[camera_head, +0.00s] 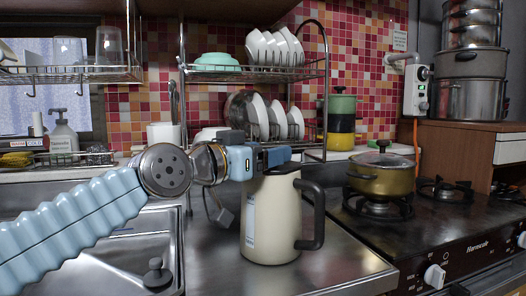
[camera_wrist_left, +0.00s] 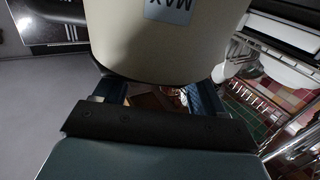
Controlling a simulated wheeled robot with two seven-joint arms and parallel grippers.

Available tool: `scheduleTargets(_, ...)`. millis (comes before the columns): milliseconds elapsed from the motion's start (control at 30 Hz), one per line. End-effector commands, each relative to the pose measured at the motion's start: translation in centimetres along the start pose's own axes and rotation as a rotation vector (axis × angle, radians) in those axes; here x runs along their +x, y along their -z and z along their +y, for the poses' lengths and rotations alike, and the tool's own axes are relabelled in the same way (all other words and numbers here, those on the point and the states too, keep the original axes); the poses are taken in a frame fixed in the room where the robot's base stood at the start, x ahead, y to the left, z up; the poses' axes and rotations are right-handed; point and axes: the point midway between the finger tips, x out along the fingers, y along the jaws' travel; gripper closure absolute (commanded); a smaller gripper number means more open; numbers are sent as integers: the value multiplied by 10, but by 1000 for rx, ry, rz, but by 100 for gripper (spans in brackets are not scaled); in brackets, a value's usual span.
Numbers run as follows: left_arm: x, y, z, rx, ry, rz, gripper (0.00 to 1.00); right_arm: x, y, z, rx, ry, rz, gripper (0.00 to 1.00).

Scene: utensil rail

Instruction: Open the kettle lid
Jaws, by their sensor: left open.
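The cream kettle (camera_head: 268,222) stands upright on the steel counter, its black handle (camera_head: 318,215) on the right. A dark edge shows at its top, but my left gripper hides most of the lid, so I cannot tell how the lid stands. My left gripper (camera_head: 274,157) is at the kettle's top rim, open. In the left wrist view the kettle's body (camera_wrist_left: 170,45) fills the upper middle, with a label reading MAX, and the finger parts (camera_wrist_left: 155,95) stand apart just below it. I cannot tell whether they touch the kettle. My right gripper is not in view.
A gold pot (camera_head: 381,180) sits on the stove to the right. A dish rack (camera_head: 255,75) with plates and bowls hangs behind the kettle. The sink (camera_head: 125,250) is at the left. The counter in front of the kettle (camera_head: 335,262) is clear.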

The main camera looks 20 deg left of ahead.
Motion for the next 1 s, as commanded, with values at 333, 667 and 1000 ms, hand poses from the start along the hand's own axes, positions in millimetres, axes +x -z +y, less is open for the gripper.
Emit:
scheduleTargets(333,0,0,0,0,0,0,57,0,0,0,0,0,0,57)
scheduleTargets(667,0,0,0,0,0,-1,100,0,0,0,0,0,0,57)
scheduleTargets(1000,0,2,1,47,-1,-1,100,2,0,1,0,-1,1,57)
